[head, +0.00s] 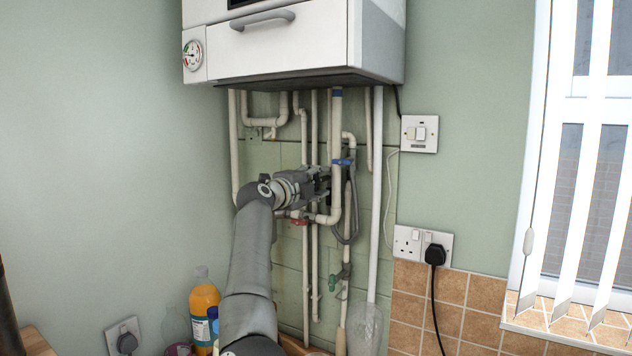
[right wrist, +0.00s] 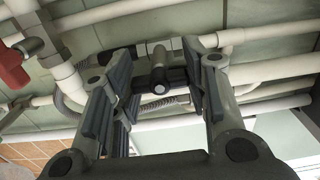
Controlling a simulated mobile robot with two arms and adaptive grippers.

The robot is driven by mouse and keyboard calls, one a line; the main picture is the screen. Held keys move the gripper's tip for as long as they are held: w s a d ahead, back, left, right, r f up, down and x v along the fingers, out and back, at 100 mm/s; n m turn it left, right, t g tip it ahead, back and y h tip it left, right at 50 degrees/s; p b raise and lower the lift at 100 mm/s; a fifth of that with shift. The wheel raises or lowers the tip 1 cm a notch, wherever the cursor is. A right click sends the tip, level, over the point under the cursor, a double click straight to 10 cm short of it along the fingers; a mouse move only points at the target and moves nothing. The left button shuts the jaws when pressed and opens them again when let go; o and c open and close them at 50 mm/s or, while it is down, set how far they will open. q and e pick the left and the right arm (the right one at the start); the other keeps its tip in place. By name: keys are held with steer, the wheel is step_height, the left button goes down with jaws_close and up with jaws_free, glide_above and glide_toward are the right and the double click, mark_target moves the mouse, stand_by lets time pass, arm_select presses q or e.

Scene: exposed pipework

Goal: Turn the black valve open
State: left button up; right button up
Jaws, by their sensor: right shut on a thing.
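The black valve (right wrist: 159,78) shows in the right wrist view as a dark handle with a round end, on a pale pipe fitting. In the head view my right gripper (head: 322,186) reaches in among the vertical pipes below the boiler and hides most of the black valve. How far the handle is turned cannot be told. My left gripper is not in view.
A red valve (head: 299,221), a blue valve (head: 342,162) and a green valve (head: 333,283) sit on nearby pipes. The white boiler (head: 285,45) hangs above. An orange bottle (head: 204,308) stands below, beside my arm. Sockets (head: 422,244) are right.

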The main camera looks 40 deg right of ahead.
stand_by(0.3)
steer(key=o, duration=1)
steer(key=shift+a, duration=0.1)
steer(key=shift+o, duration=0.2)
steer(key=shift+a, duration=0.1)
steer(key=v, duration=1.1)
steer(key=shift+a, duration=0.35)
steer(key=shift+s, duration=0.1)
